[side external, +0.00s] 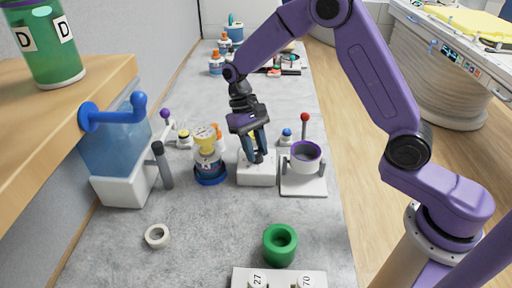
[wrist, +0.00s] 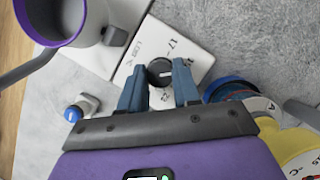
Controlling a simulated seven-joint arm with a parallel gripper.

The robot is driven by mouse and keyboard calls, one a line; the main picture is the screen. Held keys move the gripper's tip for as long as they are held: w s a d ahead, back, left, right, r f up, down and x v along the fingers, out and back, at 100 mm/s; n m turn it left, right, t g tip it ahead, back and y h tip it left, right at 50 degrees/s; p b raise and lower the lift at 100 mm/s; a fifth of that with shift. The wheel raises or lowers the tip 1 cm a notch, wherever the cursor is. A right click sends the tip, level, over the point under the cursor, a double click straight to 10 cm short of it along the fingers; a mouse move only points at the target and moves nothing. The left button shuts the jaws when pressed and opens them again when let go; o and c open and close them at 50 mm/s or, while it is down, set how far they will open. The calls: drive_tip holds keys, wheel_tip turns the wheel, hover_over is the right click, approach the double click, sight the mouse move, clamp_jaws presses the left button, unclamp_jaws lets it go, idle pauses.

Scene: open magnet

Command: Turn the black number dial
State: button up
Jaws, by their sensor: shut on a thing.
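The black number dial (wrist: 159,71) sits on top of a white box (wrist: 188,40) with printed numbers, seen in the wrist view. The box (side external: 257,177) also stands in the middle of the counter in the side view. My gripper (wrist: 159,84) points down over the box, with one blue finger on each side of the dial, shut on it. In the side view my gripper (side external: 255,157) reaches the box top, and its fingers largely hide the dial there.
Right of the box stands a white device with a purple-rimmed cup (side external: 305,158) and a red-topped lever (side external: 305,118). Left is a yellow-topped jar (side external: 206,140) on a blue base. The counter between is clear.

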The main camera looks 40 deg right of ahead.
drive_tip(key=shift+n, duration=0.6)
drive_tip(key=shift+h, duration=0.3)
drive_tip(key=o, duration=1.1)
drive_tip(key=shift+c, duration=0.2)
drive_tip(key=v, duration=1.7)
drive_tip(key=shift+r, duration=0.25)
drive_tip(key=shift+a+n, duration=0.1)
drive_tip(key=shift+n, duration=0.2)
